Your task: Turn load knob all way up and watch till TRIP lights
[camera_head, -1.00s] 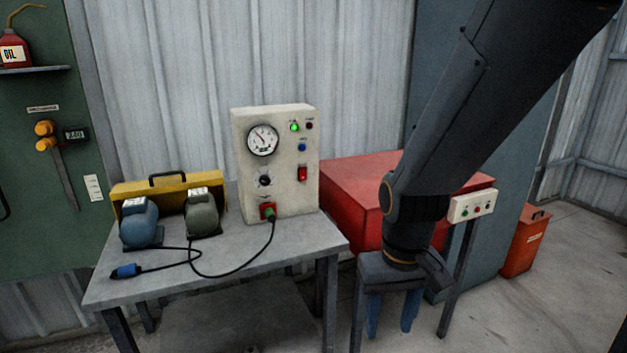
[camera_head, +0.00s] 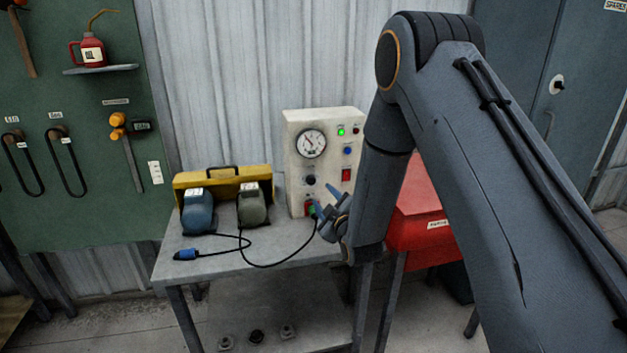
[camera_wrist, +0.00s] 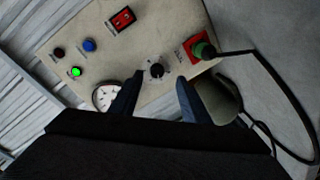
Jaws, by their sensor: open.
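The load knob (camera_head: 310,180) is a black dial on the cream test panel (camera_head: 325,158), below the round gauge (camera_head: 311,144). It also shows in the wrist view (camera_wrist: 156,70), with a pale pointer mark. My gripper (camera_head: 326,202) is open and empty in front of the panel. In the wrist view its blue fingers (camera_wrist: 159,82) frame the knob, one on each side; I see no contact. A green lamp (camera_head: 341,132) is lit. The dark red lamp (camera_head: 356,131) beside it looks unlit; its label is too small to read.
A green plug (camera_wrist: 203,49) with a black cable sits in the red socket below the knob. A red rocker switch (camera_head: 346,174) and blue button (camera_head: 348,151) are right of the gauge. Blue (camera_head: 198,212) and grey (camera_head: 252,206) motors stand left on the table.

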